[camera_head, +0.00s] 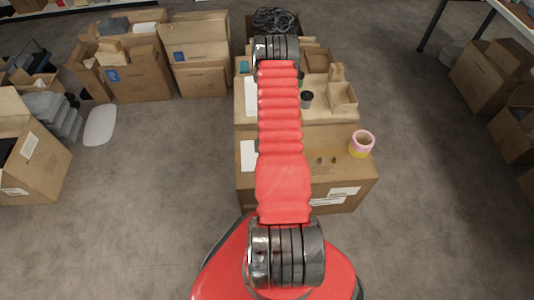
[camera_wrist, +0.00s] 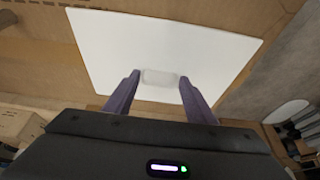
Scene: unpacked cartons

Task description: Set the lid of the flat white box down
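The lid (camera_wrist: 160,35) is a flat white panel that fills the upper middle of the wrist view. It has a small pale grey grip (camera_wrist: 160,77) near its lower edge. My gripper (camera_wrist: 160,80) shows two purple fingers, one on each side of this grip and close against it. The lid is in front of brown cardboard; how far it is above any surface cannot be told. In the head view my arm hides the gripper, and white patches (camera_head: 251,97) show to the left of the arm. The flat white box cannot be made out for certain.
Cartons (camera_head: 335,190) stand under and around my arm, with a pink and yellow tape roll (camera_head: 362,144), a dark cup (camera_head: 306,100) and small cardboard boxes (camera_head: 342,97) on top. More open cartons (camera_head: 140,75) stand left. Floor on both sides is mostly clear.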

